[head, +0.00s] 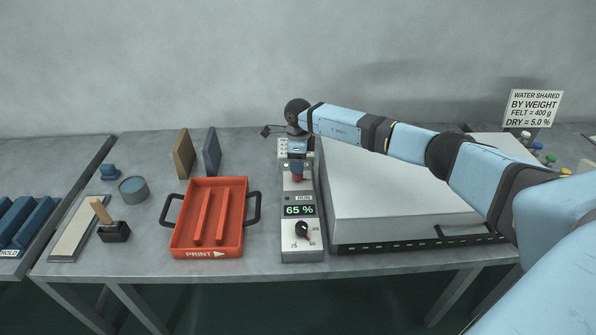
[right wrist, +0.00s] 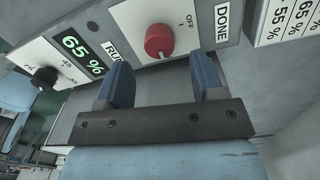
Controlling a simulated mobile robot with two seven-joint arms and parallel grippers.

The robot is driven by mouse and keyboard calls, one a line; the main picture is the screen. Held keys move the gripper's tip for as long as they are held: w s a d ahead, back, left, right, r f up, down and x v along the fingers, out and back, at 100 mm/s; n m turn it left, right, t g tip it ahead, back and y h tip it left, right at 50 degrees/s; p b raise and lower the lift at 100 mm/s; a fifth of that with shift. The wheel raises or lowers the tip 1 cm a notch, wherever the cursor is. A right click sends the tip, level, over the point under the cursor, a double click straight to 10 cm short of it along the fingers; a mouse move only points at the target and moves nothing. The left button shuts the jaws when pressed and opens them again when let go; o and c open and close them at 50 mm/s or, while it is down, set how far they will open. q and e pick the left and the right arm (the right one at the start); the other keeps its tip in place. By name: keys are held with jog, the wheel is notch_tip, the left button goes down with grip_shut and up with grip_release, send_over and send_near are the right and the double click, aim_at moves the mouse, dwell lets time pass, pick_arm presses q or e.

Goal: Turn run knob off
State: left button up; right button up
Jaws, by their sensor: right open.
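The red run knob (right wrist: 159,41) sits on the white face of the control panel, with OFF and 1 marks beside it. In the head view the knob (head: 298,177) shows just below my right gripper (head: 296,164). In the right wrist view my right gripper (right wrist: 162,85) is open, its two blue fingers pointing at the panel. The knob is beyond the fingertips, roughly between them in the picture, and the fingers look apart from it. My left gripper is not in view.
The panel's green display (head: 299,211) reads 65 %, with a black dial (head: 302,230) below it. A large white lidded box (head: 395,190) stands right of the panel. A red PRINT tray (head: 180,240) is to the left. A sign (head: 533,108) stands at the back right.

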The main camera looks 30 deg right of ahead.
aim_at(298, 176)
jog(key=shift+f, duration=2.25)
jog(key=shift+c, duration=0.2)
jog(key=c, duration=0.9)
